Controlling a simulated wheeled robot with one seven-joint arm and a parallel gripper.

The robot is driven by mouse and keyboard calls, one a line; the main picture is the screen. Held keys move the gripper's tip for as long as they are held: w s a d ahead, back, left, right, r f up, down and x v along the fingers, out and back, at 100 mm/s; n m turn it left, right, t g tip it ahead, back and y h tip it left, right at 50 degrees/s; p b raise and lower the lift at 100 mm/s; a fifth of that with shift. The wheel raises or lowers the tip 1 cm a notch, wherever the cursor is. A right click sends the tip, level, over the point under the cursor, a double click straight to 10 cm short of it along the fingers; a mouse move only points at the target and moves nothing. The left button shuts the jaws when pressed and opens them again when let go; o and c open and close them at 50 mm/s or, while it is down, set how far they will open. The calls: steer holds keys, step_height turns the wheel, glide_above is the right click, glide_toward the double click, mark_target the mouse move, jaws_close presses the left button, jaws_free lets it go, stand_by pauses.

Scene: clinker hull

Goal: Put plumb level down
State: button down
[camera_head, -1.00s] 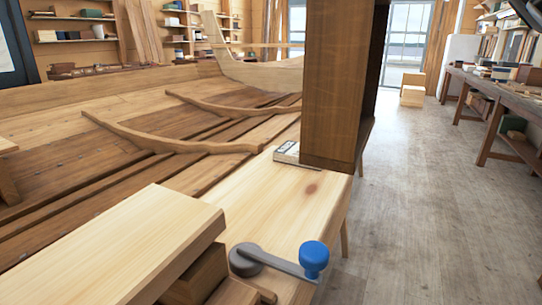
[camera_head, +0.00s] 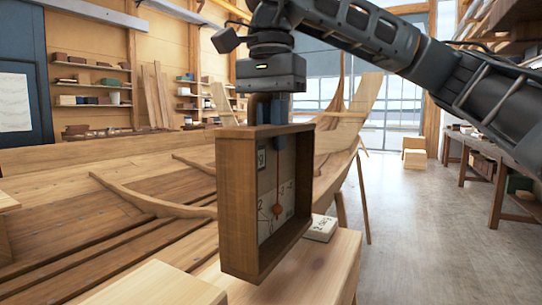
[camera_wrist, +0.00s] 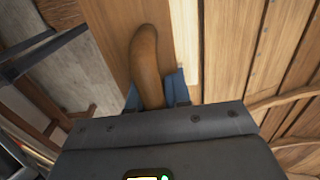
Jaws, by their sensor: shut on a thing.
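The plumb level (camera_head: 236,205) is a brown wooden box frame with a pale, marked face and a reddish bob hanging on a line. It hangs roughly upright from my gripper (camera_head: 268,108) in the head view. My gripper is shut on its curved wooden handle, which shows between the blue fingers in the wrist view (camera_wrist: 146,65). The level is in front of the pale wooden bench top (camera_head: 315,268). Whether its lower edge touches the wood cannot be told.
The planked boat hull (camera_head: 110,215) fills the left. A workbench (camera_head: 490,160) stands at the right wall, with open floor (camera_head: 415,230) before it.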

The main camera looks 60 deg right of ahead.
steer(key=shift+f, duration=1.95)
steer(key=shift+f, duration=0.15)
steer(key=c, duration=1.1)
jaws_free()
steer(key=shift+o, duration=0.2)
step_height(320, 180, up, 12)
steer(key=p, duration=0.7)
steer(key=shift+r+p, duration=0.2)
steer(key=shift+p, duration=0.15)
